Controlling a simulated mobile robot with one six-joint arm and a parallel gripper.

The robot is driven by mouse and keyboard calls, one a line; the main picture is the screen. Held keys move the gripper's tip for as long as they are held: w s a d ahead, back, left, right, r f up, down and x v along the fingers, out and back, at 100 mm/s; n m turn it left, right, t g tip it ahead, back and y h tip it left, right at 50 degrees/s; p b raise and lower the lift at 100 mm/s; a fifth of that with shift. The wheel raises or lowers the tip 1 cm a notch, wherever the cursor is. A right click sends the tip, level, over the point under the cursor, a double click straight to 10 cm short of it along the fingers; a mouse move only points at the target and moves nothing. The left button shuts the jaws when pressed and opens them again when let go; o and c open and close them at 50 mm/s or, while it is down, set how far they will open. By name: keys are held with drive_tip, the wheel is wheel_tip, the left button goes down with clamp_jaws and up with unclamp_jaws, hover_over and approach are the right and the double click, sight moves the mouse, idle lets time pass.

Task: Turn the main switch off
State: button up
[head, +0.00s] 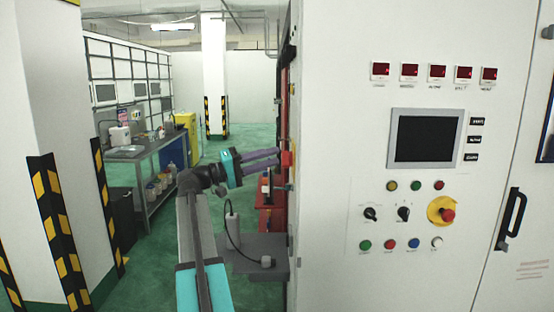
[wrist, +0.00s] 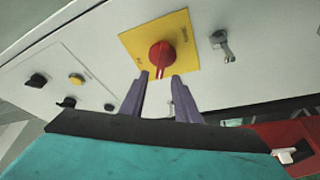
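The main switch (wrist: 162,54) is a red rotary knob on a square yellow plate (wrist: 182,26), seen in the wrist view on a pale cabinet face. A white line on the knob's handle points roughly down in the picture. In the head view the yellow plate (head: 287,159) shows edge-on at the cabinet's left side. My gripper (head: 278,158) reaches toward it from the left. In the wrist view my gripper (wrist: 160,77) has its two purple fingers apart, tips close to either side of the handle's lower end. I cannot tell whether they touch it.
A grey metal latch (wrist: 223,45) is right of the plate; black knobs (wrist: 37,80) and a yellow button (wrist: 76,79) are left. The front panel has a screen (head: 425,138) and a red emergency button (head: 447,215). A grey shelf (head: 258,250) lies below my arm.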

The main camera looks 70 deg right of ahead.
drive_tip(key=b+v, duration=0.2)
drive_tip(key=v, duration=0.8)
drive_tip(key=shift+a, duration=0.2)
drive_tip(key=shift+f, duration=0.1)
